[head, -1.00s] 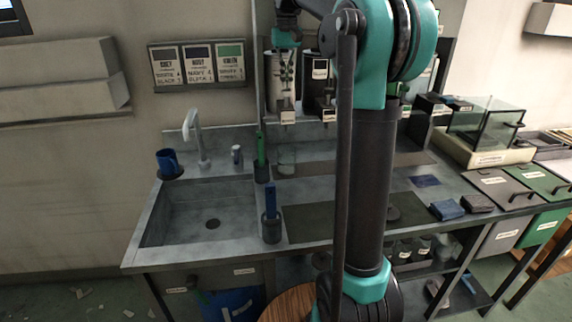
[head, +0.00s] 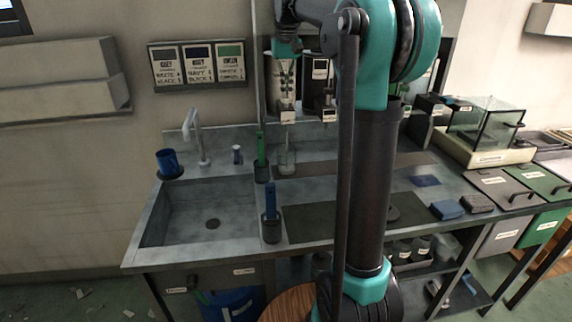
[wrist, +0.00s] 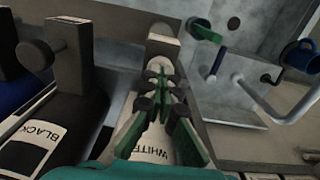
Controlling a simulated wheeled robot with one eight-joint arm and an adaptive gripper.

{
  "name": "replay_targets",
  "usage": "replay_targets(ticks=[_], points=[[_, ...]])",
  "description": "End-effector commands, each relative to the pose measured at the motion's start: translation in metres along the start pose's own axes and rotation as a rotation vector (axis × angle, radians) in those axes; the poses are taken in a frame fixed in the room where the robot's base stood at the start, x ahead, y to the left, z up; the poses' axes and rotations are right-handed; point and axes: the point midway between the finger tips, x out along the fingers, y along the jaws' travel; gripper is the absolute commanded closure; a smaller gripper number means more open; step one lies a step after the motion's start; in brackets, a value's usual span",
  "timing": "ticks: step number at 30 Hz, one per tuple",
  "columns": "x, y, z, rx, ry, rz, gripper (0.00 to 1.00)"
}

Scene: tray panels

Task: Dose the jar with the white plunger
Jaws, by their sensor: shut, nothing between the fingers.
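The white dispenser (wrist: 150,148), labelled WHITE, stands at the wall beside a BLACK one; in the head view its body (head: 272,75) is partly behind my gripper. Its pale plunger part (wrist: 160,48) shows just beyond my fingertips in the wrist view; whether they touch it I cannot tell. My gripper (wrist: 160,88) has green fingers, shut and empty, over the dispenser's front; it also shows in the head view (head: 286,88). A clear glass jar (head: 287,163) stands on the counter below the white dispenser. A thin pale vertical shape shows just above it; its contents are unclear.
The black dispenser (wrist: 75,100) stands close on the left in the wrist view. A tap (head: 198,140), a blue mug (head: 167,161) and a green-handled tool in a holder (head: 260,150) stand around the sink (head: 205,215). A glass-walled balance (head: 485,140) stands at right.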

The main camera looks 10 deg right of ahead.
Motion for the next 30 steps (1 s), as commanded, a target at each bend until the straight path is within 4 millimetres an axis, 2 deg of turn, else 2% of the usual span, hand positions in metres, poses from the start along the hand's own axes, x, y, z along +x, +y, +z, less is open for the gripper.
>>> replay_targets(ticks=[11,30], points=[[0.001,0.0,0.0,0.0,-0.001,0.0,1.0],[-0.033,0.0,0.0,0.0,0.0,0.0,1.0]])
